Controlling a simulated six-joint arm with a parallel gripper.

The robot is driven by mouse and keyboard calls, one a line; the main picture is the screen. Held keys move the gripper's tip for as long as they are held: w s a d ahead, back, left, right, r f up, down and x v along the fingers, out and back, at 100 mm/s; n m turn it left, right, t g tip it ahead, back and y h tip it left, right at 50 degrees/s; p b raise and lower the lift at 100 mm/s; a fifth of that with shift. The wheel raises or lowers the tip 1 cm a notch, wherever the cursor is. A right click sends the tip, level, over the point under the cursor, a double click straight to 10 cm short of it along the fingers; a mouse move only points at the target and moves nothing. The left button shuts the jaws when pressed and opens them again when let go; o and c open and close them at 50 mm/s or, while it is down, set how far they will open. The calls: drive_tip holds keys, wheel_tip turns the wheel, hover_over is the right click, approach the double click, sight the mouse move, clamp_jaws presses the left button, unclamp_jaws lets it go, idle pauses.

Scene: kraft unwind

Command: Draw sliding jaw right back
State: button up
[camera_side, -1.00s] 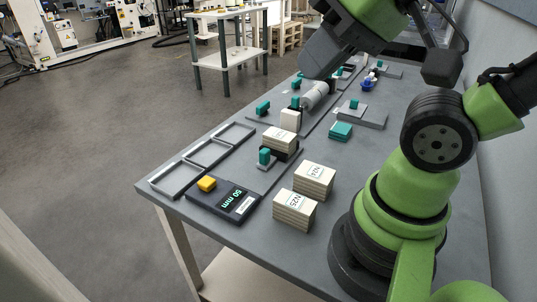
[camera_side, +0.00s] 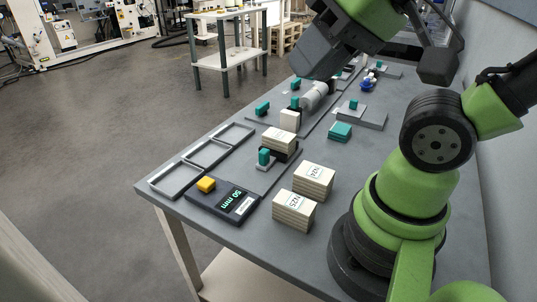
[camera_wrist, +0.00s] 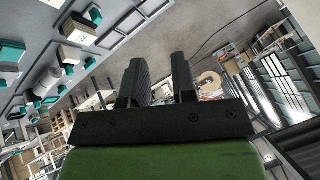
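My gripper (camera_wrist: 159,78) shows two dark fingers in the wrist view, apart with nothing between them. In the side view my dark wrist end hangs above the far part of the bench, and the fingers cannot be made out. Below and left of it is a grey fixture with a pale cylinder (camera_side: 314,96), a cream block (camera_side: 290,119) and teal handles (camera_side: 263,108) (camera_side: 295,102). Nearer, a teal-handled piece (camera_side: 264,157) stands beside a dark holder with a cream stack (camera_side: 279,140). I cannot tell for sure which piece is the sliding jaw. My gripper touches none of these.
The grey bench (camera_side: 241,228) also carries a 50 mm display unit (camera_side: 235,203) with a yellow button, cream stacks (camera_side: 313,180) (camera_side: 294,210), a teal block (camera_side: 340,130), a grey block with a teal knob (camera_side: 361,116) and an open metal frame (camera_side: 209,152). A wall runs along the right.

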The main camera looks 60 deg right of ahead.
drive_tip(key=o, duration=0.3)
drive_tip(key=w+m, duration=0.1)
drive_tip(key=w+d+m+g, duration=0.1)
drive_tip(key=w, duration=0.1)
drive_tip(key=w+d+f+m+h, duration=0.1)
drive_tip(key=w, duration=0.1)
drive_tip(key=shift+d+g, duration=0.1)
drive_tip(key=shift+g, duration=0.3)
drive_tip(key=m+g+h, duration=0.1)
drive_tip(key=m+g, duration=0.4)
drive_tip(key=m, duration=0.6)
hover_over(263, 152)
wheel_tip(263, 152, down, 18)
drive_tip(key=shift+r, duration=0.25)
drive_tip(key=shift+f, duration=0.7)
wheel_tip(263, 152, down, 9)
clamp_jaws()
drive_tip(key=shift+a, duration=3.35)
